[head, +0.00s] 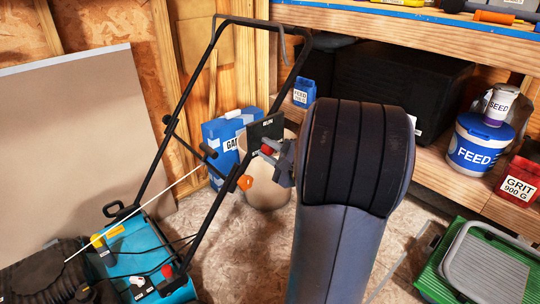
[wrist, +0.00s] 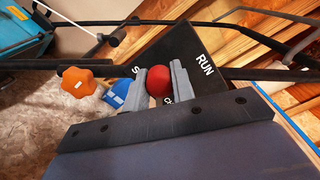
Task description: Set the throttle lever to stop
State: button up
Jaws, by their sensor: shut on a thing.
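The throttle lever's red knob (wrist: 159,82) is between the two fingers of my gripper (wrist: 160,76), which is shut on it. In the head view the knob (head: 267,149) shows at the mower handle, with my gripper (head: 278,158) at its right. The black throttle plate (head: 268,128) is behind the knob, with RUN at its top. In the wrist view the plate (wrist: 190,45) shows RUN to the right of the knob and an S-word, partly hidden, to the left. Another label below is partly covered by the fingers. The lever's stem is hidden.
An orange knob (wrist: 80,83) sits on the handle bar left of my gripper; it also shows in the head view (head: 245,182). The blue mower (head: 150,260) is at lower left.

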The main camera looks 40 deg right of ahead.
dwell(0.4)
jog(key=o, duration=1)
jog(key=s+p, duration=0.2)
jog(key=s, duration=0.9)
jog(key=shift+d+p, duration=0.4)
jog(key=shift+w, duration=0.2)
jog(key=w+b, duration=0.1)
jog(key=w, duration=0.2)
jog(key=w+b, duration=0.1)
jog(key=w, duration=0.3)
jog(key=w+a+b, duration=0.1)
jog(key=w, duration=0.2)
jog(key=shift+w, duration=0.3)
jog(key=shift+d, duration=0.1)
